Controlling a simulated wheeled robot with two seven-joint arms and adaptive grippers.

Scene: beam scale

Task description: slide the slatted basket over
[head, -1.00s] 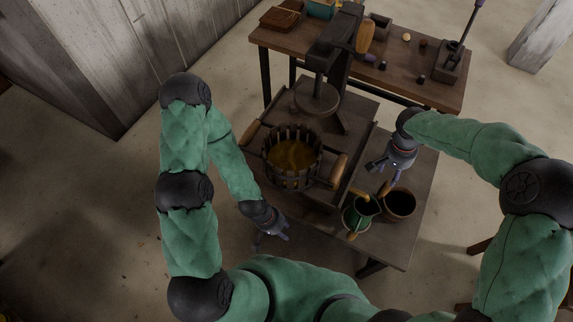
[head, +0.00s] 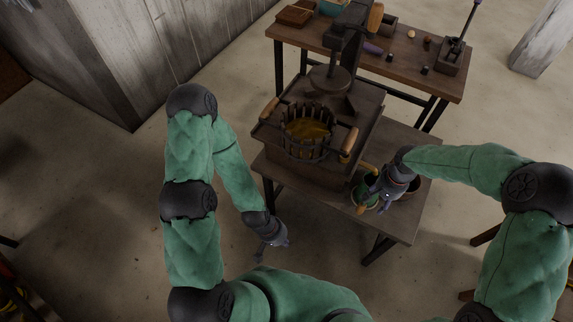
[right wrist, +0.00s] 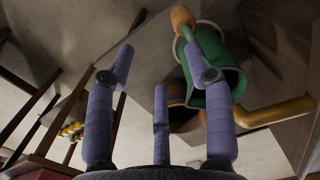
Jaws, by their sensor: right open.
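The slatted basket (head: 309,137) stands upright on the press base (head: 290,170), with yellow-brown contents inside. It has a wooden handle on the left (head: 269,110) and another on the right (head: 349,141). My left gripper (head: 279,240) is low in front of the table, away from the basket; its fingers are too small to judge. My right gripper (head: 381,197) is open, to the right of and below the basket, over the green jug. In the right wrist view its spread fingers (right wrist: 160,85) hold nothing, and the green jug (right wrist: 212,60) is just beyond them.
The green jug (head: 360,190) and a brown pot (head: 411,190) stand at the table's right, partly hidden by my right gripper. The press plate (head: 330,80) and its column rise behind the basket. A back table (head: 430,75) carries small items.

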